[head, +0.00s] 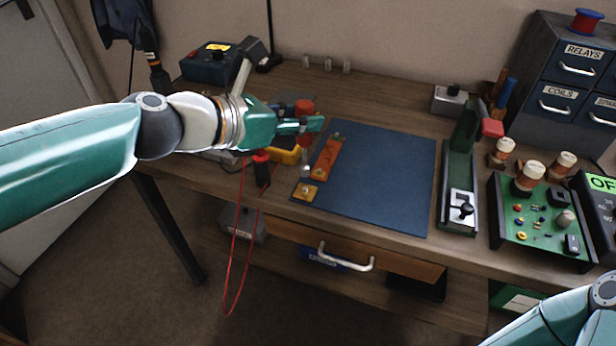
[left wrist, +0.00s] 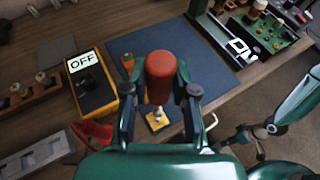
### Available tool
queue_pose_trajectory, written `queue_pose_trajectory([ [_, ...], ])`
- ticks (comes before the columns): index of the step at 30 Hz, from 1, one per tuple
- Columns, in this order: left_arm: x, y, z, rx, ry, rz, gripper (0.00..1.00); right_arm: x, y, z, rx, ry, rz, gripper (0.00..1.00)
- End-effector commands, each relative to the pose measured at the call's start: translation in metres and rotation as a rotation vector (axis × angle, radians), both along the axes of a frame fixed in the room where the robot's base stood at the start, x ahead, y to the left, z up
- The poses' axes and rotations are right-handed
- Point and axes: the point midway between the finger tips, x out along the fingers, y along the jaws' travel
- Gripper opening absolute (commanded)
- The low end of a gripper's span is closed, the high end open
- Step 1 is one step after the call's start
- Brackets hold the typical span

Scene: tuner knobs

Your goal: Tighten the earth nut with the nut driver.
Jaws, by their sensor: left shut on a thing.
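The nut driver, with a red handle (left wrist: 160,72), is upright in my left gripper (head: 306,125). In the left wrist view the fingers of my left gripper (left wrist: 160,95) close on both sides of the handle. Its metal shaft (head: 306,170) points down towards a small yellow plate (head: 312,188) that carries a metal stud. The plate also shows in the left wrist view (left wrist: 158,125), under the shaft. The earth nut is too small to make out, and I cannot tell whether the driver touches it. Part of my right gripper (left wrist: 238,137) appears in the left wrist view, its jaws unclear.
A blue mat (head: 385,175) covers the bench middle, with an orange strip (head: 328,160) near its left edge. A yellow meter (left wrist: 92,85) stands left of the driver. Red leads (head: 236,240) hang over the front edge. A green circuit board (head: 535,222) stands at right.

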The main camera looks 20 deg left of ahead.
Motion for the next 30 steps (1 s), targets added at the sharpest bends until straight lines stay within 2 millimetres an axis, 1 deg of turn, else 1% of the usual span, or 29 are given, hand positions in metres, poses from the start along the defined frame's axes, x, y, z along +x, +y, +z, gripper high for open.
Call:
queue_pose_trajectory([
  [1,-0.001,-0.001,0.006,0.0,0.0,0.028,0.0,0.0,0.0,0.011,0.0,0.0,0.0,0.41],
  [14,-0.001,-0.002,0.005,0.001,-0.001,0.278,0.0,0.0,0.0,0.054,0.0,0.0,0.0,0.41],
  [18,-0.001,-0.003,0.005,0.003,0.002,0.39,0.0,0.0,0.0,0.068,0.0,0.0,0.0,0.41],
  [26,-0.001,-0.004,0.002,0.003,0.003,0.619,0.0,0.0,0.0,0.081,0.0,0.0,0.0,0.41],
  [30,0.0,-0.004,0.001,0.005,0.001,0.765,0.0,0.0,0.0,0.085,0.0,0.0,0.0,0.41],
])
